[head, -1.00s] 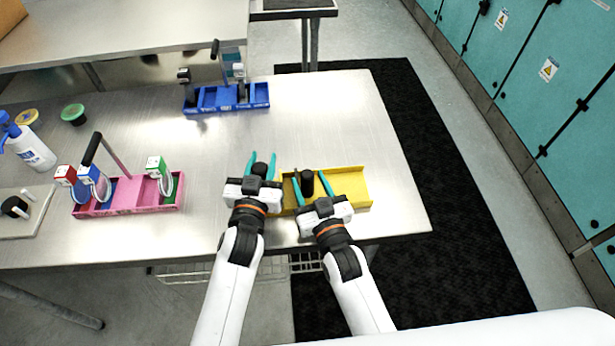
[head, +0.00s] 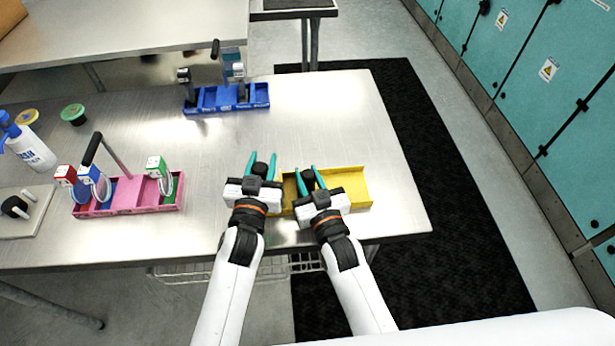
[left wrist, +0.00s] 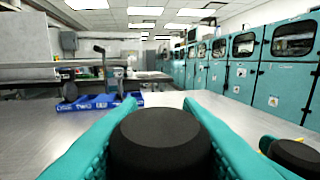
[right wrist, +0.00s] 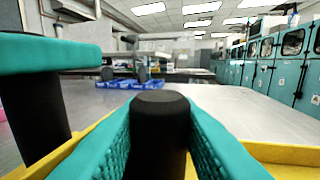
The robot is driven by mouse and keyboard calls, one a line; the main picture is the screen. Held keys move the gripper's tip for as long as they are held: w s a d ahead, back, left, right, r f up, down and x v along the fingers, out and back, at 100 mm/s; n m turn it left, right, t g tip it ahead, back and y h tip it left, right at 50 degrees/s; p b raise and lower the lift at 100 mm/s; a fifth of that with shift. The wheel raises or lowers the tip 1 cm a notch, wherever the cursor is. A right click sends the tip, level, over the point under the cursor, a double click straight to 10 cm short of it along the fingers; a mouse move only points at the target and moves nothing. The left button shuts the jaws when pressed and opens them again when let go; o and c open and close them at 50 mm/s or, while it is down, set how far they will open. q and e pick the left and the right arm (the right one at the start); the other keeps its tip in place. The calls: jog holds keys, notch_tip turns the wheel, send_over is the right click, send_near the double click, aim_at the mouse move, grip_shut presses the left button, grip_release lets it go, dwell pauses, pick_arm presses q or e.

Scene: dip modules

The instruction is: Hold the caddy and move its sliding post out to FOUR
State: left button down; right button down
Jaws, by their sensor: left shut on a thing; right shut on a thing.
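The yellow caddy (head: 354,182) lies near the table's front edge, with two upright black posts. My left gripper (head: 262,166) is shut on the left black post (left wrist: 160,145) at the caddy's left end. My right gripper (head: 309,178) is shut on the right black post (right wrist: 160,135), with a finger on each side. The left post also shows at the left of the right wrist view (right wrist: 38,115), crossed by a teal finger. The caddy's right part is empty. No markings such as FOUR are readable on it, and my grippers hide its left part.
A pink caddy (head: 128,196) with coloured tags stands to the left. A blue caddy (head: 247,97) stands at the back. A spray bottle (head: 32,150) and a green round pot (head: 74,114) are at far left. The table right of the yellow caddy is clear.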

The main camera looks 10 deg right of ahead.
jog(key=d, duration=0.8)
jog(key=shift+a, duration=0.1)
jog(key=c, duration=1.1)
grip_release()
jog(key=shift+c, duration=0.2)
jog(key=shift+s, duration=0.1)
jog(key=v, duration=1.2)
